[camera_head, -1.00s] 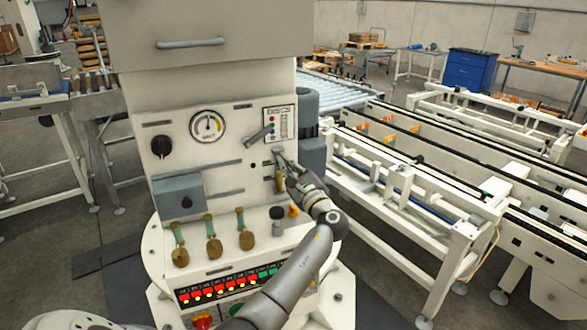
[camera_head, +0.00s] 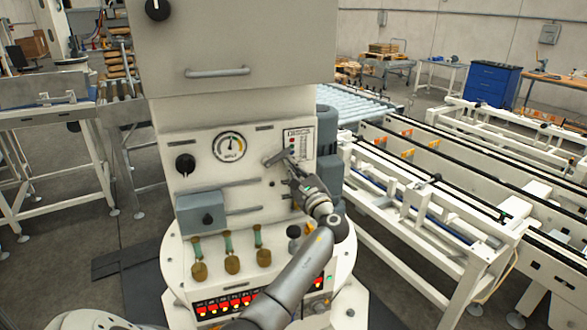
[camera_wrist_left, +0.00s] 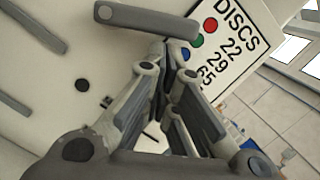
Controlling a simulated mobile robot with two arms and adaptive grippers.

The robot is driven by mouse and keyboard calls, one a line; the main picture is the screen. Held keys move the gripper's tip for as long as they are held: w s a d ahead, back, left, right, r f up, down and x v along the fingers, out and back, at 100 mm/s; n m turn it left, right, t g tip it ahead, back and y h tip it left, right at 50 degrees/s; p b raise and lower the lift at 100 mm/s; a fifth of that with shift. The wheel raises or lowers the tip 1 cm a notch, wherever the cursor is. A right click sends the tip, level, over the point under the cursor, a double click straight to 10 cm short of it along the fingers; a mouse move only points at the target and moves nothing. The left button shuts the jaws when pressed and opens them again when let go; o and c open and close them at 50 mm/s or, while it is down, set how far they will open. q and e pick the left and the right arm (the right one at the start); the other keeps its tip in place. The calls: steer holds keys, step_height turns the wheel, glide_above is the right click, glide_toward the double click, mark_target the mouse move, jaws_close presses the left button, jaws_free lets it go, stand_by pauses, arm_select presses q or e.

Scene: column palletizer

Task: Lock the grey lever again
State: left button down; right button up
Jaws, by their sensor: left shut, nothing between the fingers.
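The grey lever (camera_head: 277,158) sits on the white front panel, just left of the discs label, and points up to the right in the head view. In the left wrist view the lever (camera_wrist_left: 145,19) lies across the top, beside the label. My left gripper (camera_head: 290,163) is shut and empty, its fingertips right by the lever's right end. In the left wrist view the fingertips (camera_wrist_left: 171,52) are just below the lever; I cannot tell whether they touch it. My right gripper is not in view.
The discs label (camera_head: 300,143) is behind my gripper. A round gauge (camera_head: 230,147), a black knob (camera_head: 185,164) and a grey box (camera_head: 201,211) are on the panel. A conveyor frame (camera_head: 420,205) stands to the right.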

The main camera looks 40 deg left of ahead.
mark_target(287, 151)
arm_select(q)
steer(key=shift+r+n+b, duration=0.2)
steer(key=shift+n+b, duration=0.1)
steer(key=shift+n, duration=0.2)
steer(key=shift+r+g, duration=0.1)
steer(key=shift+g, duration=0.3)
steer(key=shift+w+r+n+b, duration=0.1)
steer(key=shift+r+n+b, duration=0.1)
steer(key=shift+n+b, duration=0.35)
steer(key=r+n+b, duration=0.1)
steer(key=n, duration=0.1)
steer(key=r+n+g+b, duration=0.1)
steer(key=n, duration=0.2)
steer(key=s+r+n+g+b, duration=0.1)
steer(key=n+b, duration=0.1)
steer(key=shift+a+r+n+h, duration=0.25)
steer(key=shift+r+n+h, duration=0.1)
steer(key=shift+r+h, duration=0.05)
steer(key=shift+s+a+r+n+h+b, duration=0.2)
steer(key=shift+s+r+n+b, duration=0.2)
steer(key=shift+n, duration=0.6)
steer(key=shift+s+a+r+n+h+b, duration=0.2)
steer(key=shift+r+n, duration=0.25)
steer(key=shift+n, duration=0.55)
